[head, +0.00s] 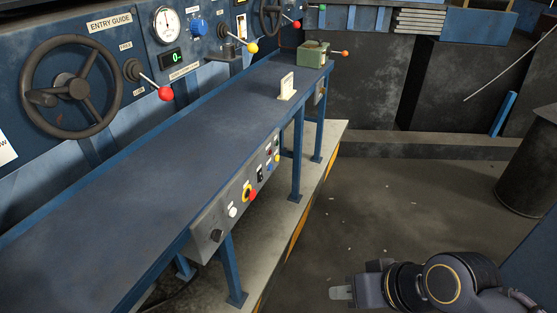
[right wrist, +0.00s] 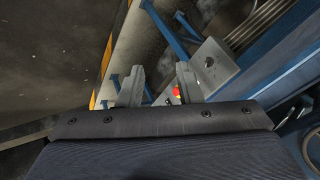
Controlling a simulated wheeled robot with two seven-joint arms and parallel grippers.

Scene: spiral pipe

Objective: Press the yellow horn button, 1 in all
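My right gripper (head: 342,293) is at the lower right in the head view, over the floor and well apart from the panel. In the right wrist view its two fingers (right wrist: 158,78) are spread, with nothing held. My left gripper is not in view.
The blue bench top (head: 150,160) carries a green box (head: 312,55) and a small cream upright piece (head: 287,85). Other controls on the panel include a white button (head: 233,212) and a black knob (head: 216,235). Blue legs stand below. The floor (head: 390,210) before the bench is open.

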